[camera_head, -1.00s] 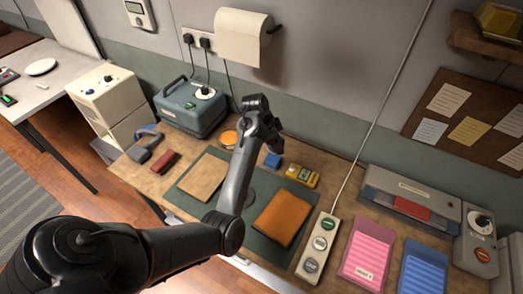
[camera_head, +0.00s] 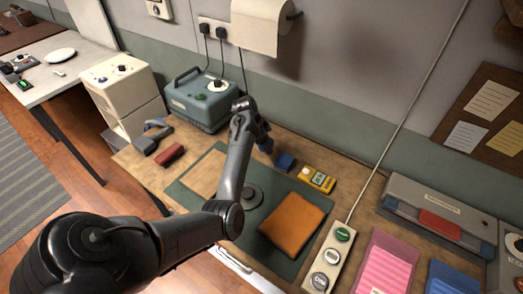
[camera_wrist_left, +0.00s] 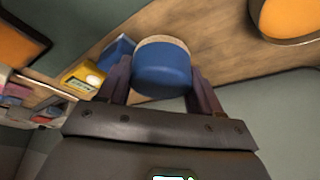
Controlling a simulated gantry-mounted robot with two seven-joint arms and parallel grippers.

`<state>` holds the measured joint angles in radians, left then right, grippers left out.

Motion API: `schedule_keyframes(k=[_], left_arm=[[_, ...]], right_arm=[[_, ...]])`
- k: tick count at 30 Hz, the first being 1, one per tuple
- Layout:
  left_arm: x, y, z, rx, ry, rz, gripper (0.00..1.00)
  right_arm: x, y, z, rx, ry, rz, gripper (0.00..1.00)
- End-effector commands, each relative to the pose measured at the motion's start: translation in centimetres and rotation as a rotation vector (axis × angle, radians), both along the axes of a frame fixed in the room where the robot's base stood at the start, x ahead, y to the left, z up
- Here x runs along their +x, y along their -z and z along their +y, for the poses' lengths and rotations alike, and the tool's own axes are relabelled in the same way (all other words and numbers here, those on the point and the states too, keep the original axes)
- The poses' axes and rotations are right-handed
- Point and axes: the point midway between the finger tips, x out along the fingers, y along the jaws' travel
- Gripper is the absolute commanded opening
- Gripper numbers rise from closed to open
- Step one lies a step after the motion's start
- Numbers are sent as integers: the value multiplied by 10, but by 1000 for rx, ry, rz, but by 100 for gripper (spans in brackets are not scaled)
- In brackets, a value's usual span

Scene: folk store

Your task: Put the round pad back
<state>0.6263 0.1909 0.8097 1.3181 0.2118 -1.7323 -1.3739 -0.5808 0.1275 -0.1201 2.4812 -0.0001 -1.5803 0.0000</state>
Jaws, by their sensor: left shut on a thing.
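The round pad (camera_wrist_left: 162,72) is a blue round block with a tan layer on its table-facing side. My left gripper (camera_wrist_left: 160,88) is shut on its blue part, one finger on each side. In the head view my left gripper (camera_head: 262,138) is over the back of the workbench, left of a small blue block (camera_head: 285,162), and the pad (camera_head: 266,146) shows as a small blue patch at its tip. I cannot tell whether the pad touches the bench. My right gripper is not in view.
A round orange-filled dish (camera_wrist_left: 292,18) lies near the pad. A yellow meter (camera_head: 317,180) is right of the blue block. The green mat (camera_head: 268,250) carries a brown leather piece (camera_head: 293,223) and a dark disc (camera_head: 251,196). A grey-blue box (camera_head: 203,101) stands behind.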

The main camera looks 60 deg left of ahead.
Motion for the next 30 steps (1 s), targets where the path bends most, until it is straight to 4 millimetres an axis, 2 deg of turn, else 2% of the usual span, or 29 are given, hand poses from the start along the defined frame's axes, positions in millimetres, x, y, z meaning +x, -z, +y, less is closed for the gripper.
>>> schedule_keyframes(k=[3,8,13,21,30], left_arm=[[-2,10,16,0,-1,-1,36],[-4,15,25,0,1,-1,36],[-4,23,26,0,1,-1,36],[-4,54,26,-1,1,0,36],[-4,56,26,1,1,-1,36]], right_arm=[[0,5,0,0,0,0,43],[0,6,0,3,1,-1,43],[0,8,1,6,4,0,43],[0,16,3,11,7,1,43],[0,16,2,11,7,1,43]])
